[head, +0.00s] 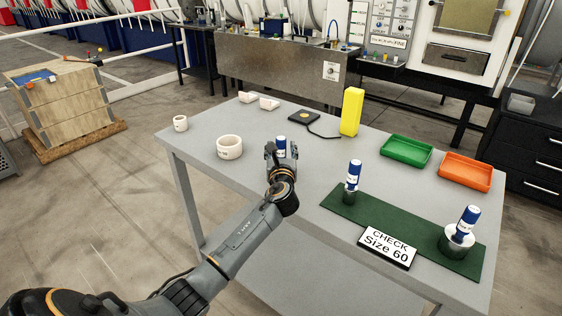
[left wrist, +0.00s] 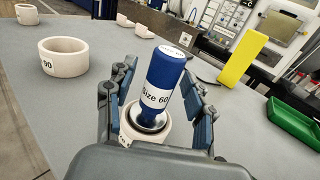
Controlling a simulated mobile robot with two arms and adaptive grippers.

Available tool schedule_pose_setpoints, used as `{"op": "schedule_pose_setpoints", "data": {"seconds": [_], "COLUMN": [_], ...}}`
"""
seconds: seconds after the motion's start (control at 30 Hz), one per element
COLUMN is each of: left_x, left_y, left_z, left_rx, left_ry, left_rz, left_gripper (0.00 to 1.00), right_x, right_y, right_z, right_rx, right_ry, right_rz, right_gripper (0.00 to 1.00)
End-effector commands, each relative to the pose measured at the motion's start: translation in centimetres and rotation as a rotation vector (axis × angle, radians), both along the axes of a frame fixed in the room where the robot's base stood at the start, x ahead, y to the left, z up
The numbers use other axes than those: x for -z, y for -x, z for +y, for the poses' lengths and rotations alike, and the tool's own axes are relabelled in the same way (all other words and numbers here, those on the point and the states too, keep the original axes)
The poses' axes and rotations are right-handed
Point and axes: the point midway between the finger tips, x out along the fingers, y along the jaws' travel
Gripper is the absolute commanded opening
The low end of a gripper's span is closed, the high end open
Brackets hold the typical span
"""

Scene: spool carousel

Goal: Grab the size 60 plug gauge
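The size 60 plug gauge (left wrist: 160,85) has a blue handle and a white label reading "Size 60". It stands in a pale ring (left wrist: 130,128) between the fingers of my left gripper (left wrist: 158,100). The fingers are spread on both sides of it, with a visible gap at the left. In the head view only the gauge's blue and white top (head: 281,146) shows past my left gripper (head: 281,158), which is at the table's middle. The gauge's lower part is hidden there. My right gripper is not in view.
Two similar plug gauges (head: 352,173) (head: 466,222) stand on a green mat (head: 400,222) with a "CHECK Size 60" sign (head: 387,247). A ring marked 90 (left wrist: 63,58) is left of the gripper. A yellow block (head: 351,112), a green tray (head: 406,150) and an orange tray (head: 464,171) stand farther right.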

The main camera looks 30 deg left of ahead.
Motion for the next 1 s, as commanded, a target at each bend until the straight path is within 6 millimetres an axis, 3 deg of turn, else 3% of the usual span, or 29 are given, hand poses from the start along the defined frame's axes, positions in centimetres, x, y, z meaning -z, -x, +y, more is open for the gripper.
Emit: {"op": "schedule_pose_setpoints", "data": {"seconds": [0.03,0.23,0.67,1.0], "left_x": [0.0,0.0,-0.8,-6.0], "left_y": [0.0,0.0,0.0,0.0], "left_z": [0.0,0.0,0.0,0.0], "left_rx": [0.000,0.000,0.000,0.001], "left_ry": [0.000,0.000,-0.002,-0.003], "left_rz": [0.000,0.000,-0.003,-0.009], "left_gripper": [0.39,0.00,0.00,0.00], "right_x": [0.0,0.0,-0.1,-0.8], "right_y": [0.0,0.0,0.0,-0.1], "right_z": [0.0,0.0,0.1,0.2], "right_rx": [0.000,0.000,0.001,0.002], "right_ry": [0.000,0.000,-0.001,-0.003], "right_rz": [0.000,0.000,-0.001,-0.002], "right_gripper": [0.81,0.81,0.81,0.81]}}
